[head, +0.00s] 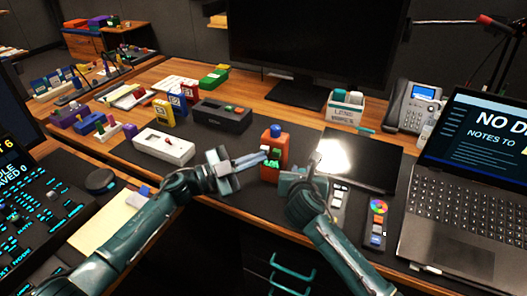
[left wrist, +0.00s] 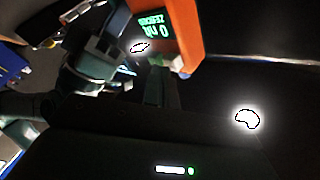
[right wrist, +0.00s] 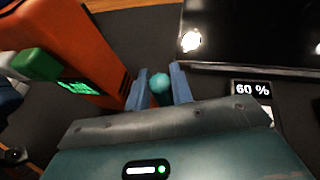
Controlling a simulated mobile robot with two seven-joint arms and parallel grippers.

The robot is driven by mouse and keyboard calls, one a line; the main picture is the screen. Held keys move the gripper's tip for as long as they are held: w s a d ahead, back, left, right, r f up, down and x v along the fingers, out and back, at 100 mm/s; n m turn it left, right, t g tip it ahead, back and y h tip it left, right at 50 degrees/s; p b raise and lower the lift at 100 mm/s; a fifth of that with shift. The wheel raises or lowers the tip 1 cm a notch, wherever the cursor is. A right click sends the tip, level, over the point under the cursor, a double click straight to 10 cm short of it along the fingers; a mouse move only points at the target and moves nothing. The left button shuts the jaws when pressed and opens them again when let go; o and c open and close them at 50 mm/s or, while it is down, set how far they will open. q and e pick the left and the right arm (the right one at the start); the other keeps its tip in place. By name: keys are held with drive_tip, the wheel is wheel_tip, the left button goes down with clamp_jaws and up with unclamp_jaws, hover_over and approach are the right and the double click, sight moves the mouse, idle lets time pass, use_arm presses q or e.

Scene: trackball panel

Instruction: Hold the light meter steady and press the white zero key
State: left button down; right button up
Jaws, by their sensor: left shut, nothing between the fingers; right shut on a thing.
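The orange light meter (head: 269,172) stands upright on the dark desk mat, with a blue and orange top. Its lit green display (left wrist: 156,25) appears to read zeroed in the left wrist view. My left gripper (head: 262,158) is shut and empty, its tips at the meter's front face; contact cannot be told. The white zero key is not clearly visible, with the left fingers in front of that area. My right gripper (right wrist: 160,88) is beside the meter's right side.
A black tablet-like panel (head: 375,165) with a bright glare lies to the right, near small remotes (head: 376,222) and a laptop (head: 450,190). A white box (head: 164,146) and a dark box (head: 222,115) stand left of and behind the meter. A monitor (head: 310,45) stands behind.

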use_arm(q)
drive_tip(key=shift+s+a, duration=0.2)
drive_tip(key=shift+s, duration=0.4)
drive_tip(key=shift+s, duration=0.15)
drive_tip(key=s, duration=0.1)
drive_tip(key=s+a, duration=0.1)
drive_tip(key=s, duration=0.2)
drive_tip(key=shift+s+a, duration=0.25)
drive_tip(key=shift+a, duration=0.05)
idle(0.5)
drive_tip(key=s+a+r, duration=0.1)
drive_tip(key=s+a, duration=0.2)
drive_tip(key=a, duration=0.4)
drive_tip(key=shift+s+r, duration=0.25)
drive_tip(key=shift+r, duration=0.15)
